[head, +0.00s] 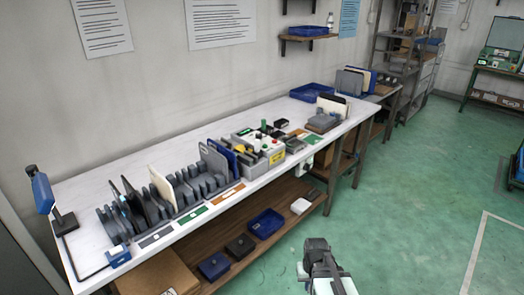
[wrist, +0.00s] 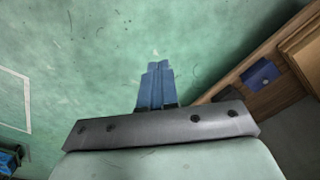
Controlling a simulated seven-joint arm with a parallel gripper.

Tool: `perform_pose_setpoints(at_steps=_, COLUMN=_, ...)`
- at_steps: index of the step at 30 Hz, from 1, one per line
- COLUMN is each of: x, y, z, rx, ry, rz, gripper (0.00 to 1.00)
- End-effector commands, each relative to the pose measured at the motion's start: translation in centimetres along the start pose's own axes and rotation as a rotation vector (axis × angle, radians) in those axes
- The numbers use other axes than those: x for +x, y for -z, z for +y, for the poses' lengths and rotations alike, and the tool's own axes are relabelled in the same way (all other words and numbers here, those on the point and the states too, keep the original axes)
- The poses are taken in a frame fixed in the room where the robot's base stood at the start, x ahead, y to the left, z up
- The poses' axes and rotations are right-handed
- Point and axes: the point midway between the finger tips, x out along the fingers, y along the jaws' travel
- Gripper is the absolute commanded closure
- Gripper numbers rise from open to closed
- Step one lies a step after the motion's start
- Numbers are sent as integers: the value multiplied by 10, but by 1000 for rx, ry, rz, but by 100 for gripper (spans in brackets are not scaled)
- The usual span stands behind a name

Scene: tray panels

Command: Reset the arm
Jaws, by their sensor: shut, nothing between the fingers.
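My arm (head: 325,268) shows at the bottom of the head view, in front of the bench and over the green floor. In the wrist view, my gripper (wrist: 157,68) has its two blue fingers together with nothing between them. It points at bare floor and touches nothing. The fingertips cannot be made out in the head view.
The long white bench (head: 150,160) carries a grey slotted rack (head: 205,185) with upright panels, and a control box (head: 258,145) with buttons. Its brown lower shelf (head: 235,225) holds blue trays (head: 266,222). Open green floor (head: 420,200) lies to the right.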

Motion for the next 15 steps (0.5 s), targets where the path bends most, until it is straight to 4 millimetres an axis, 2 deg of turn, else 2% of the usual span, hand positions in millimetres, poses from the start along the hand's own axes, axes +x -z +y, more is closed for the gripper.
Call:
perform_pose_setpoints(at_steps=1, x=3, y=-9, z=9, rx=16, ry=0, rz=-1, gripper=100)
perform_pose_setpoints(at_steps=8, x=36, y=-33, z=5, rx=8, ry=0, rz=-72, gripper=100)
perform_pose_setpoints(at_steps=15, x=78, y=-76, z=4, rx=9, ry=0, rz=-169, gripper=100)
